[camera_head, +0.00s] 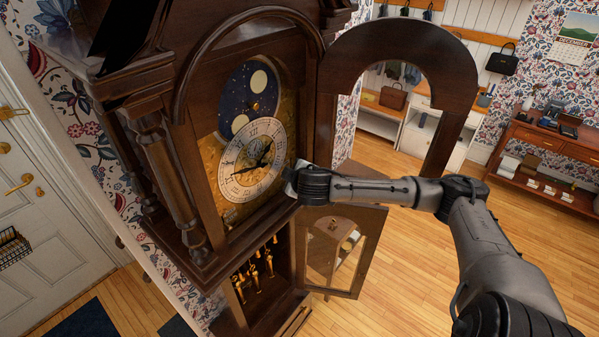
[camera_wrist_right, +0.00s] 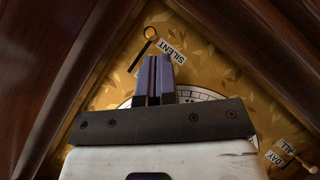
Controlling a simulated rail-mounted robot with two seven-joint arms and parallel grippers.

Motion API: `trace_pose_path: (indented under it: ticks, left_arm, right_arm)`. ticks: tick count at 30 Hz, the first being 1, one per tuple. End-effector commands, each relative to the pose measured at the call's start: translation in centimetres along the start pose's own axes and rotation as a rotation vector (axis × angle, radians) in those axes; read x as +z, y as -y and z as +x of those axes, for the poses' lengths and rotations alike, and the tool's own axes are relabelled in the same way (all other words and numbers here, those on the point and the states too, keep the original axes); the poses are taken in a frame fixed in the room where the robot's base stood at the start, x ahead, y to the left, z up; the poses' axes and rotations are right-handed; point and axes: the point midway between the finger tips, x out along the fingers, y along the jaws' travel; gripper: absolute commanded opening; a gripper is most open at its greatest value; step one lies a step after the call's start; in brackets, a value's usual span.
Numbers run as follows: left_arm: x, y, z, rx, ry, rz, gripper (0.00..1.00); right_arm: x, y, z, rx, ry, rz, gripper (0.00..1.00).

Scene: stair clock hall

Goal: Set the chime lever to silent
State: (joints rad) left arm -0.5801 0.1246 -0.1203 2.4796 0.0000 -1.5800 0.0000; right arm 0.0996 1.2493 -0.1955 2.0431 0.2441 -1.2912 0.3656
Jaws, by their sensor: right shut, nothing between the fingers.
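The clock's brass dial plate (camera_head: 213,165) with its white hour ring (camera_head: 252,160) faces me behind the open hood door. My right gripper (camera_head: 290,182) is at the plate's right edge, mostly hidden by its own wrist. In the right wrist view the gripper (camera_wrist_right: 153,60) is shut and empty, its fingertips in front of the plate beside the SILENT label (camera_wrist_right: 166,52). A dark slot or bar with a small ring (camera_wrist_right: 151,32) at its upper end lies just beyond the fingertips. I cannot tell whether they touch. A label reading ALL DAY (camera_wrist_right: 285,155) is at the lower right, beside a small pale piece (camera_wrist_right: 302,163). My left gripper is out of view.
The arched hood door (camera_head: 400,45) stands open to the right, close above my right arm. The lower glazed case door (camera_head: 345,250) is also open. Brass weights (camera_head: 253,270) hang inside the case. Dark wooden frame (camera_wrist_right: 262,50) closes in on both sides in the wrist view.

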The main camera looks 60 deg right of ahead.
Motion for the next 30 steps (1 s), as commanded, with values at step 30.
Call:
trace_pose_path:
  ticks: [30]
  left_arm:
    - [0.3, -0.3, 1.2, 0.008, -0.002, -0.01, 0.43]
  right_arm:
    - [-1.0, -0.3, -11.2, -0.002, 0.001, 0.001, 0.0]
